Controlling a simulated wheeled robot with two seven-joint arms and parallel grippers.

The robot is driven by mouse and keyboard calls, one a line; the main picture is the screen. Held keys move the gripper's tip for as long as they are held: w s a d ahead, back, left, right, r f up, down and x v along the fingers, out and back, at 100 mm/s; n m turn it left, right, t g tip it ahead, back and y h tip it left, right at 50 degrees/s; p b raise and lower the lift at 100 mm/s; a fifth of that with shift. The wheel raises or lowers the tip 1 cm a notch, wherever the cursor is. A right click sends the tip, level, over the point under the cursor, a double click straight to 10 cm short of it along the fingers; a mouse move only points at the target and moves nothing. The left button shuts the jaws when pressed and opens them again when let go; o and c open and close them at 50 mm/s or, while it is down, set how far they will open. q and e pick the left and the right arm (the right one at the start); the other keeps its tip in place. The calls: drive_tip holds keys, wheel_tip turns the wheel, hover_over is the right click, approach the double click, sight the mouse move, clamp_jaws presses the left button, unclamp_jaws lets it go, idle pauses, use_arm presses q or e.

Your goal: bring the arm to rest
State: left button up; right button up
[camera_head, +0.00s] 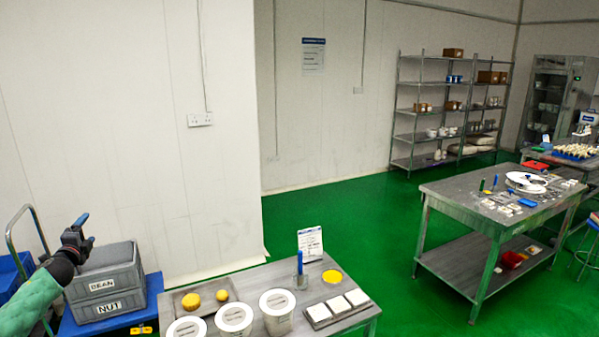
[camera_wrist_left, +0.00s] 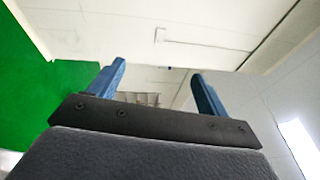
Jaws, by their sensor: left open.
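My left gripper (camera_head: 80,226) is at the left of the head view, above the stacked grey crates, with its arm in a green sleeve coming in from the lower left. In the left wrist view the two blue fingers of the left gripper (camera_wrist_left: 158,85) stand wide apart with nothing between them. Behind them are the white wall, the green floor and a distant shelf. My right gripper is not in either view.
Grey crates (camera_head: 104,297) marked BEAN and NUT stand on a blue cart (camera_head: 85,327). A near table (camera_head: 345,325) carries lidded containers (camera_head: 234,318), yellow balls (camera_head: 191,301) and white squares. A steel table (camera_head: 450,203) stands at the right. Green floor lies between.

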use_arm(q)
drive_tip(key=s+a+f+n+g+y, duration=0.4)
drive_tip(key=a+f+n+g, duration=0.3)
drive_tip(key=n, duration=0.6)
drive_tip(key=s+d+f+g+h, duration=0.15)
drive_tip(key=s+d+f, duration=0.5)
drive_tip(key=f, duration=0.85)
drive_tip(key=s+d+f+g+h, duration=0.15)
drive_tip(key=s+d+f, duration=0.25)
drive_tip(key=d+f, duration=0.8)
drive_tip(key=s+d+f+g+h, duration=0.15)
drive_tip(key=s+d+f, duration=0.4)
drive_tip(key=f, duration=1.15)
drive_tip(key=s+d+f+g+h, duration=0.3)
drive_tip(key=s+d+f, duration=1.4)
drive_tip(key=d+f, duration=0.15)
drive_tip(key=s+d+f+g+h, duration=0.1)
drive_tip(key=s+d+f, duration=0.2)
drive_tip(key=s+d, duration=0.7)
drive_tip(key=s+d+f+g+h, duration=0.1)
drive_tip(key=s+d+f, duration=0.3)
drive_tip(key=s+d, duration=0.6)
drive_tip(key=shift+d+f+n+b, duration=0.3)
drive_tip(key=shift+d+n, duration=0.1)
drive_tip(key=shift+d, duration=0.7)
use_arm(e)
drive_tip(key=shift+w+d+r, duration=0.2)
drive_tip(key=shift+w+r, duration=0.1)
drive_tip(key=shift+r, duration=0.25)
